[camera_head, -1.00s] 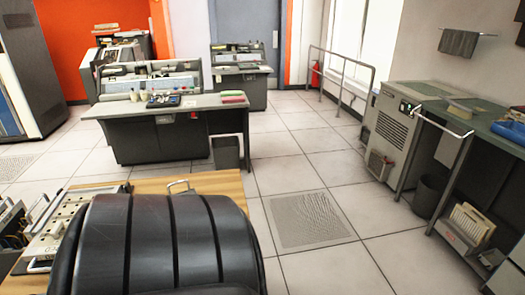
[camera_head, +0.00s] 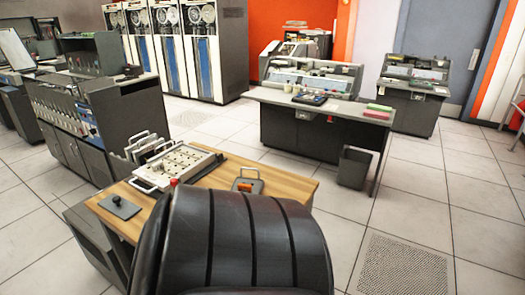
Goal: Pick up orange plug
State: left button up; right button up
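A wooden-topped table (camera_head: 215,180) stands in front of me, partly hidden by a black padded chair back. On its right part lies a small dark grey board with a handle (camera_head: 248,175), and a small orange piece (camera_head: 245,186) shows on it, too small to make out clearly as a plug. A white panel with rows of sockets and handles (camera_head: 180,166) lies at the table's back left. A small red thing (camera_head: 174,182) shows at the panel's near edge. A grey plate with a knob (camera_head: 120,206) lies at the left. Neither gripper is in view.
The black chair back (camera_head: 235,240) blocks the table's near side. A grey control console (camera_head: 100,120) stands at the left, tape cabinets (camera_head: 175,45) behind. A dark desk with machines (camera_head: 310,122) and a bin (camera_head: 354,167) stand beyond the table. Tiled floor at right is open.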

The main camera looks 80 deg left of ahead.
aim_at(241, 186)
jog(key=i+u, duration=0.15)
jog(key=u, duration=0.3)
jog(key=i+u, duration=0.1)
jog(key=u, duration=0.3)
jog(key=i+l+u, duration=0.1)
jog(key=u, duration=0.35)
jog(key=i+l+u, duration=0.1)
jog(key=u, duration=0.35)
jog(key=i+u, duration=0.15)
jog(key=u, duration=0.3)
jog(key=i+l+u, duration=0.1)
jog(key=u, duration=0.3)
jog(key=l+u, duration=0.25)
jog(key=u, duration=0.2)
jog(key=i+l+u, duration=0.15)
jog(key=u, duration=0.3)
